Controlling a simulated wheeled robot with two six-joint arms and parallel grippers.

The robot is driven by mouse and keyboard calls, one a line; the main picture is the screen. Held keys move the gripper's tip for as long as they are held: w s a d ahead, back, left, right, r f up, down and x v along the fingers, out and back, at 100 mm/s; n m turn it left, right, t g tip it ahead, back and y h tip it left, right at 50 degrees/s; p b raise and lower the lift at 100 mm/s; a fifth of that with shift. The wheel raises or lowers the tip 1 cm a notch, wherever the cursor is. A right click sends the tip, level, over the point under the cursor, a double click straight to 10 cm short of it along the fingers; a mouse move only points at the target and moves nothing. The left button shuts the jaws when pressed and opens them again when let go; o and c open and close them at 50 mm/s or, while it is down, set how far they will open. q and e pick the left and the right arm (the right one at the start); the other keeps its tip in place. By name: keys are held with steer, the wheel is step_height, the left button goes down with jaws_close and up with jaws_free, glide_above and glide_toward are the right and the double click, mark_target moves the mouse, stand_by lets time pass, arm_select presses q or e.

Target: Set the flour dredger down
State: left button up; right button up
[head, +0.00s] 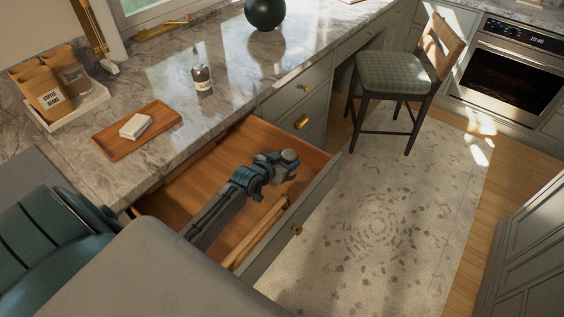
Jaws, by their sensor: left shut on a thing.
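My left gripper (275,166) is over the open wooden drawer (178,205), near its front right part. It is shut on the flour dredger (289,156), a small thing with a round greyish top. The gripper's fingers hide most of the dredger's body. I cannot tell whether its base touches the drawer bottom. My right gripper is not in view.
A long wooden rod, perhaps a rolling pin (258,234), lies along the drawer's front. A stool (395,75) stands beyond.

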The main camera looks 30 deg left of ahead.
arm_select(q)
steer(key=shift+f, duration=2.2)
steer(key=shift+f, duration=0.1)
steer(key=o, duration=1)
steer(key=shift+o, duration=0.2)
steer(key=shift+s, duration=0.15)
steer(key=v, duration=1.2)
